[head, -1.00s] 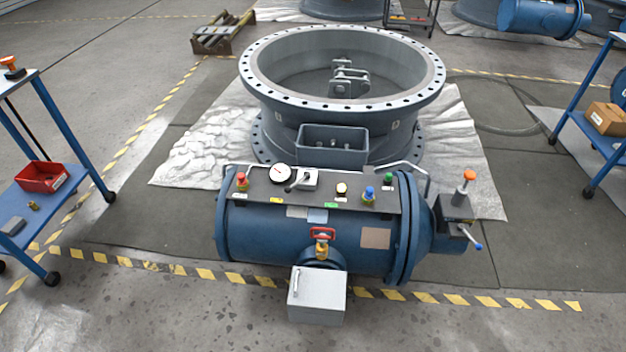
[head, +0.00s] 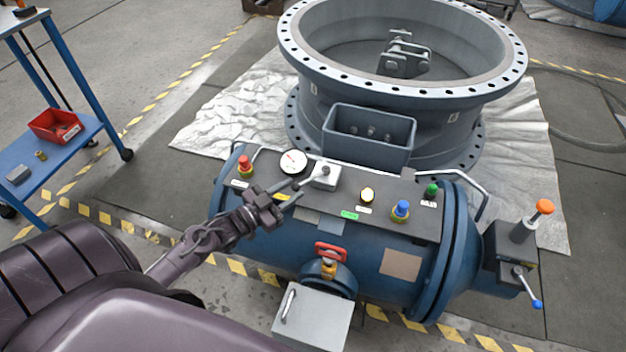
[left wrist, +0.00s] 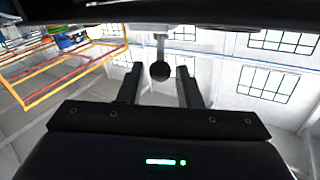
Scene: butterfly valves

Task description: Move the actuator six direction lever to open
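The direction lever (head: 310,180) is a grey handle on a light grey box (head: 325,175) on top of the blue actuator (head: 345,245). It slants toward the lower left of the head view. My left gripper (head: 277,193) reaches in from the left, over the panel's left part, at the lever's outer end. In the left wrist view a dark round knob (left wrist: 160,70) on a stem shows between the two apart fingers of my left gripper (left wrist: 157,82). There is a gap on both sides, so it is open. My right gripper is not in view.
The panel also bears a red button (head: 244,164), a gauge (head: 293,161), and yellow, blue and green buttons. A red-handled valve (head: 330,252) and a grey box (head: 313,318) are at the front. A large flanged valve body (head: 400,100) stands behind. A blue cart is at left.

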